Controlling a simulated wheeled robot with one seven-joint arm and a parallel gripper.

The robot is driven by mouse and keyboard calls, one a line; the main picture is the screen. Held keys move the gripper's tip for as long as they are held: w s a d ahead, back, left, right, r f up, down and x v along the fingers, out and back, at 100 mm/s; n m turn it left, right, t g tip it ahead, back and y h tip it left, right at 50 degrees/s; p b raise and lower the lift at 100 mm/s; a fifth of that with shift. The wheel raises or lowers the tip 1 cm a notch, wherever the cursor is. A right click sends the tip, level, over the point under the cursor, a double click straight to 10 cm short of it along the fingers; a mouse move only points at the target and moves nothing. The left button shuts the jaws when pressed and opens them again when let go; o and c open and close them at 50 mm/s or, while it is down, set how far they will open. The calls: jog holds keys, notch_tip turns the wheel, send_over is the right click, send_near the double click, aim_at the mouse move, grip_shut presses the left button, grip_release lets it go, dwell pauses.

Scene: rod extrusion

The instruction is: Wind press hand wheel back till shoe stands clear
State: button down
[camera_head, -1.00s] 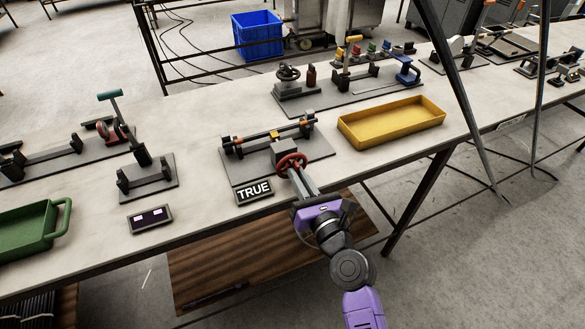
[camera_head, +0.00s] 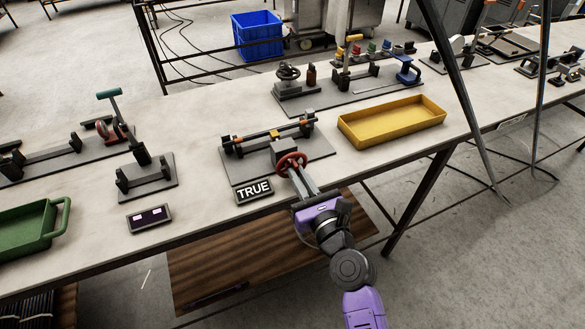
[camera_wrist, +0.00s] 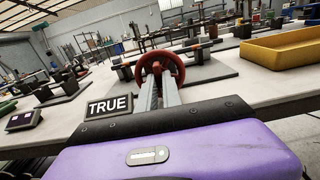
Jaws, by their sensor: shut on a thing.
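The red hand wheel (camera_head: 291,163) is on the front of the press (camera_head: 284,150), above the bench's near edge. My gripper (camera_head: 297,172) reaches up from the front and is shut on the wheel's rim. In the wrist view the wheel (camera_wrist: 160,70) stands upright at the ends of my two grey fingers (camera_wrist: 158,93). A rod with orange parts (camera_head: 254,138) lies across the supports behind the wheel. The shoe (camera_head: 275,134) looks like the small yellow-orange block at the rod's middle; whether it touches the rod I cannot tell.
A "TRUE" sign (camera_head: 254,190) stands left of the wheel. A yellow tray (camera_head: 400,133) is to the right, a green tray (camera_head: 22,242) at far left. A small dark box with two lit windows (camera_head: 150,219) sits near the front edge. Bare bench lies between them.

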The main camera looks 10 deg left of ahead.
jog(key=shift+n, duration=1)
jog(key=shift+n+b, duration=0.5)
jog(key=shift+n, duration=0.5)
jog(key=shift+n+b, duration=0.3)
jog(key=shift+n, duration=0.7)
jog(key=shift+n+b, duration=0.35)
jog(key=shift+n, duration=0.65)
